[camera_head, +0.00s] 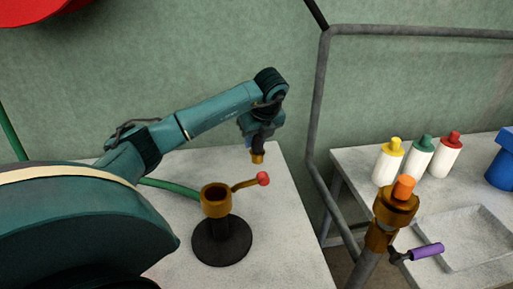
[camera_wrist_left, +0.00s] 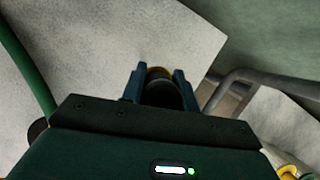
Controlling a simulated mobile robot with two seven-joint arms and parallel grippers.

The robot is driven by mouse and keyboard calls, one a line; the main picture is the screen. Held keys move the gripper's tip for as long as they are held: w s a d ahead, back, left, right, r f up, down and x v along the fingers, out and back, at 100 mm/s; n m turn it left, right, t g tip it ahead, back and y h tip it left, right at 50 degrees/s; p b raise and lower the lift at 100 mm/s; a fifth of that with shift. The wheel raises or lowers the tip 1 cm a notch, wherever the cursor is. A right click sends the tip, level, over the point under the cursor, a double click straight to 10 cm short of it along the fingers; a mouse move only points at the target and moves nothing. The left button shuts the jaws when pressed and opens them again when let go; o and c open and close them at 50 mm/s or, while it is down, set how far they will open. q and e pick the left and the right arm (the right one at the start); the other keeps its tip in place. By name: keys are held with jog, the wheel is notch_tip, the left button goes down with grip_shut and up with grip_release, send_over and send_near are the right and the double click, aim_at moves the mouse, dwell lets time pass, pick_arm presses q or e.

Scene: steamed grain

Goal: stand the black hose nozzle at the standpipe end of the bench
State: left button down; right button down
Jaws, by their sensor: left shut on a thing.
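My left gripper (camera_head: 258,145) is shut on the black hose nozzle (camera_head: 257,158), whose brass tip points down. The nozzle is held above the far right part of the grey bench (camera_head: 290,245); the fingers hide part of it. In the left wrist view, the nozzle (camera_wrist_left: 160,92) shows as a dark cylinder with a brass rim between the two fingers (camera_wrist_left: 158,84). A brass fitting (camera_head: 215,203) with a red-knobbed lever stands on a round black base (camera_head: 222,245) on this bench, left of and nearer than the nozzle. My right gripper is not in view.
A green hose (camera_head: 168,187) lies behind the fitting. A grey pipe frame (camera_head: 318,100) rises right of the bench. A brass valve (camera_head: 396,208) with orange top and purple handle is at the right. A second bench holds several bottles (camera_head: 418,157) and a tray (camera_head: 470,235).

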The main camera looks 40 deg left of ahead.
pick_arm(q)
notch_tip(320, 180, down, 3)
jog(key=shift+r, duration=0.1)
jog(key=c, duration=0.9)
grip_release()
jog(key=p+v, duration=0.1)
jog(key=v, duration=1.1)
jog(key=shift+p, duration=0.3)
jog(key=shift+w, duration=0.1)
